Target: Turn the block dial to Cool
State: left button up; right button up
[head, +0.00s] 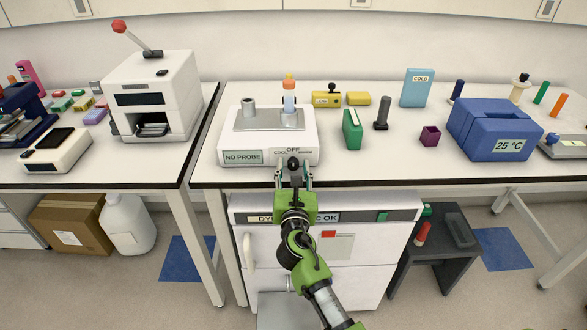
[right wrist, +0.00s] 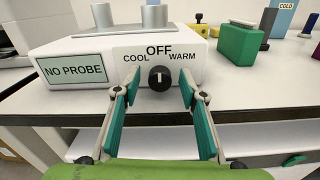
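The block dial is a small black knob (right wrist: 159,78) on the front of a white block unit (head: 268,143). It has the labels COOL, OFF and WARM around it, and its white mark points up at OFF. In the head view the knob is partly hidden by my gripper. My right gripper (head: 294,176) is in front of the dial. In the right wrist view its two teal-padded fingers (right wrist: 159,100) are spread, one on each side below the knob, with no visible contact. My left gripper is not in view.
The block unit has a NO PROBE display (head: 242,157) at its left front and stands near the table's front edge (head: 350,182). A green block (head: 352,130) and a black-handled item (head: 381,115) stand to its right. A white press (head: 152,95) is on the left table.

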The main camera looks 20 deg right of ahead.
grip_shut()
jog(key=shift+r+n+p, duration=0.2)
jog(key=shift+n+p, duration=0.5)
jog(key=shift+p, duration=0.25)
jog(key=n+p, duration=0.6)
jog(key=shift+f+p, duration=0.1)
jog(key=shift+p, duration=0.2)
jog(key=shift+a+f+n+p, duration=0.1)
jog(key=shift+n+p, duration=0.25)
jog(key=shift+n, duration=0.35)
jog(key=shift+f, duration=0.1)
